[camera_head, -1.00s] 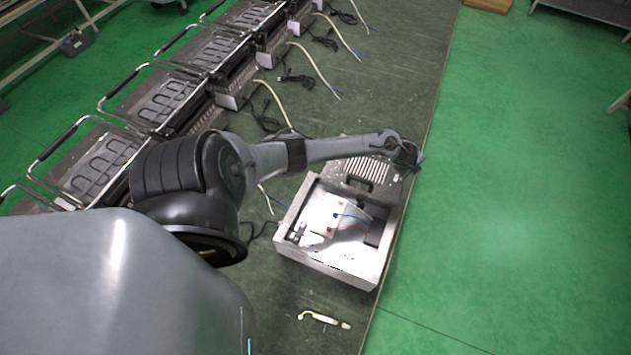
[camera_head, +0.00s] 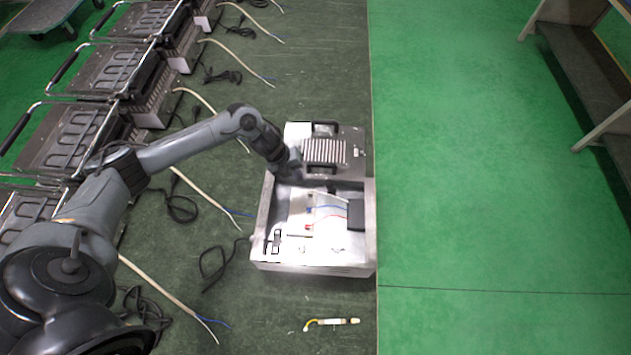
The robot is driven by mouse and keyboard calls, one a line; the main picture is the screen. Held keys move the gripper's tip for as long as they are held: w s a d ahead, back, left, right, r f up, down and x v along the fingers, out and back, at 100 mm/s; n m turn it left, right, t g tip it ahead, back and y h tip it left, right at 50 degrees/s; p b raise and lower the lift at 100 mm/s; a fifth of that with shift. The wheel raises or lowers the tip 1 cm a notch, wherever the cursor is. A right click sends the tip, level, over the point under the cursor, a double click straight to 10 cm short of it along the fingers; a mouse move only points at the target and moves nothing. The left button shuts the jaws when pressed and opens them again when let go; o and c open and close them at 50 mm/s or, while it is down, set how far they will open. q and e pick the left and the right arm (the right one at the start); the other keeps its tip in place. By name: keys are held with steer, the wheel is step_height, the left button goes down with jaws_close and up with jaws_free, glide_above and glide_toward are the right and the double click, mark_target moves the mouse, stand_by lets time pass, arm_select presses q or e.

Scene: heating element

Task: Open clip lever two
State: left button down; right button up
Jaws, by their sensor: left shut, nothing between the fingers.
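The open metal housing (camera_head: 318,269) of the heating device stands on the dark green bench near its right edge. Inside it are red and blue wires, a dark block (camera_head: 356,213) at the right and small terminal parts. I cannot tell the clip levers apart at this size. My left arm comes in from the left, and my left gripper (camera_head: 291,168) is over the housing's back left corner, shut and empty. I cannot tell whether it touches the housing. My right gripper is not in view.
A ribbed plate with a handle (camera_head: 325,151) lies behind the housing. A small part with a yellow wire (camera_head: 332,322) lies in front. Several grill units (camera_head: 70,135) and loose cables line the left. Open green floor (camera_head: 480,200) is to the right.

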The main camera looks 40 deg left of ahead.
mark_target(331, 186)
arm_select(q)
steer(key=x, duration=0.6)
steer(key=shift+d+f, duration=0.15)
steer(key=shift+f, duration=0.1)
steer(key=shift+w+d+f, duration=0.25)
steer(key=shift+w+d, duration=0.7)
steer(key=shift+w, duration=0.2)
steer(key=shift+w+d, duration=0.4)
steer(key=shift+w, duration=0.1)
